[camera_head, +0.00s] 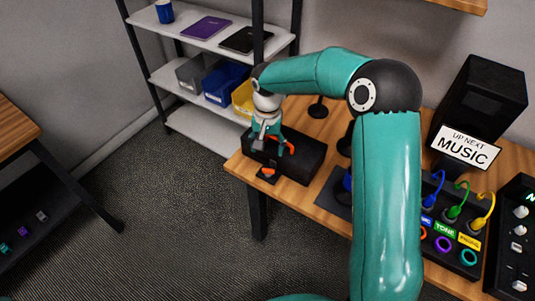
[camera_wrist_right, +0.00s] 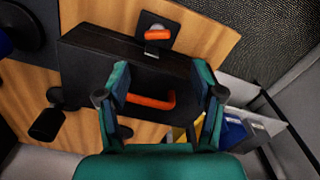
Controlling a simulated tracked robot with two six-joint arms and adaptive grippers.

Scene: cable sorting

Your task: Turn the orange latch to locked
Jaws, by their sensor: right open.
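The orange latch (camera_head: 268,172) sits on a small dark plate at the table's front left edge. In the right wrist view the latch (camera_wrist_right: 157,35) lies across the picture on its plate, with a light metal piece beside it. A black case (camera_head: 300,160) with an orange handle (camera_wrist_right: 150,101) stands next to the plate. My right gripper (camera_head: 267,140) is over the case. In its wrist view its fingers (camera_wrist_right: 160,85) are open on either side of the handle, apart from the latch. Contact with the handle cannot be told. My left gripper is out of view.
A box with blue, green and yellow cables (camera_head: 455,215) stands on the right of the wooden table. Behind it are a "MUSIC" sign (camera_head: 467,147) and a black speaker (camera_head: 480,105). A shelf with bins (camera_head: 222,82) stands behind the table's left end.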

